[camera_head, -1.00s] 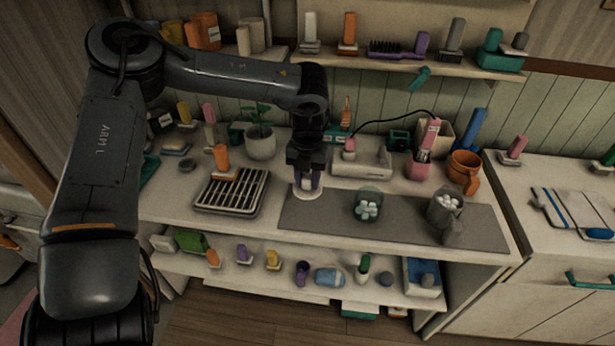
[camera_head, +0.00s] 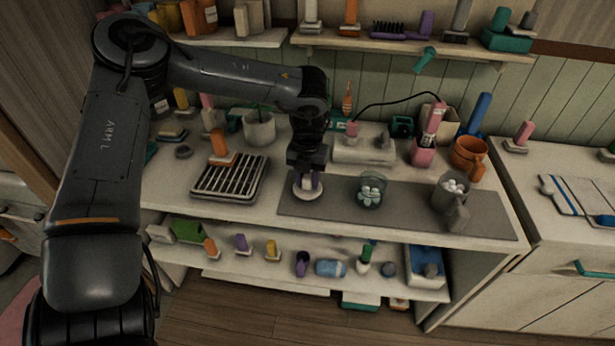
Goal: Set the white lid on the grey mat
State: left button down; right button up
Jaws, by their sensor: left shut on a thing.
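The white lid (camera_head: 308,194) is a round disc with a raised knob, at the left end of the grey mat (camera_head: 410,222) on the counter. It is at the mat's surface or very close above it; I cannot tell if it touches. The fingers hide part of the lid's top. My right gripper is not in view.
A glass jar with white balls (camera_head: 370,190) stands on the mat right of the lid. A grey mug with white balls (camera_head: 451,190) stands on the mat's right part. A black-slatted rack (camera_head: 230,178) is to the left. The mat is bare between jar and mug.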

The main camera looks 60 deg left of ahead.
aim_at(307, 176)
pick_arm(q)
jog(key=shift+f+b, duration=0.35)
jog(key=shift+f, duration=0.15)
dwell(0.4)
jog(key=c, duration=0.7)
grip_release()
jog(key=shift+o, duration=0.2)
jog(key=shift+r, duration=0.1)
notch_tip(307, 176, up, 9)
jog(key=shift+r+p, duration=0.1)
jog(key=shift+p, duration=0.7)
jog(key=shift+r, duration=0.7)
